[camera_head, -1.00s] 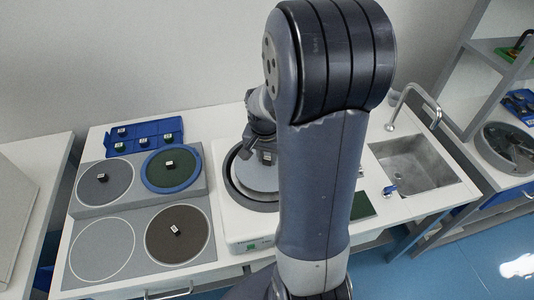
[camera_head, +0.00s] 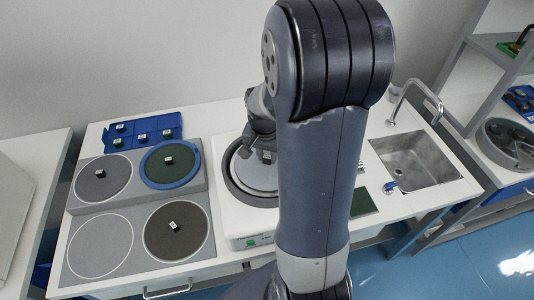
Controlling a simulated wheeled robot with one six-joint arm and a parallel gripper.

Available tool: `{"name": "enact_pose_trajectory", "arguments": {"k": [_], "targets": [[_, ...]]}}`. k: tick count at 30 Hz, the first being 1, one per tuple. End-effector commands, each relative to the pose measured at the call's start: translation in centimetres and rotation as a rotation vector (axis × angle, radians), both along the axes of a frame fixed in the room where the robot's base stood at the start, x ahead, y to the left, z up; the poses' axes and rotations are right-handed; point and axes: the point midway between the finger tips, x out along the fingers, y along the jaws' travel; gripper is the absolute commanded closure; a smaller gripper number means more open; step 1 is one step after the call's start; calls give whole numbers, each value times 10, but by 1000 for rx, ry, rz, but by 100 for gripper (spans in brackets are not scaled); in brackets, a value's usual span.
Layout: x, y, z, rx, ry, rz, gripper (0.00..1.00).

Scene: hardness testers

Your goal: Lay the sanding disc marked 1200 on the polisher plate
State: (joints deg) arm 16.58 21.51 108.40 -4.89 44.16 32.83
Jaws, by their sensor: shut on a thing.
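The polisher (camera_head: 236,220) is a white unit with a dark round rim, partly hidden behind my arm. My gripper (camera_head: 264,152) is over its bowl, shut on the small dark block handle of a light grey sanding disc (camera_head: 254,174). The disc is over the plate, within the rim. I cannot tell whether it touches the plate, and its marking is too small to read. The stand at the left has one bare ringed place (camera_head: 100,245), a grey disc (camera_head: 103,181), a dark green disc on blue (camera_head: 170,164) and a brown disc (camera_head: 177,232).
A blue tray (camera_head: 146,125) with several small dark blocks lies behind the stand. A sink (camera_head: 412,162) with a tap is at the right, and a dark green pad (camera_head: 362,202) lies in front of it. Shelves with an oval tray (camera_head: 508,146) stand at the far right.

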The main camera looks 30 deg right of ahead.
Motion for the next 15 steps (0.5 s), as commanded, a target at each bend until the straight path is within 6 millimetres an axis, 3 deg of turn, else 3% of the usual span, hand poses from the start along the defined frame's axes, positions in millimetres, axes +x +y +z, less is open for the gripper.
{"name": "enact_pose_trajectory", "arguments": {"k": [11, 12, 15], "targets": [[0, 0, -3, 0, 0, 0, 100], [0, 0, -3, 0, 0, 0, 74], [0, 0, -3, 0, 0, 0, 65]]}}
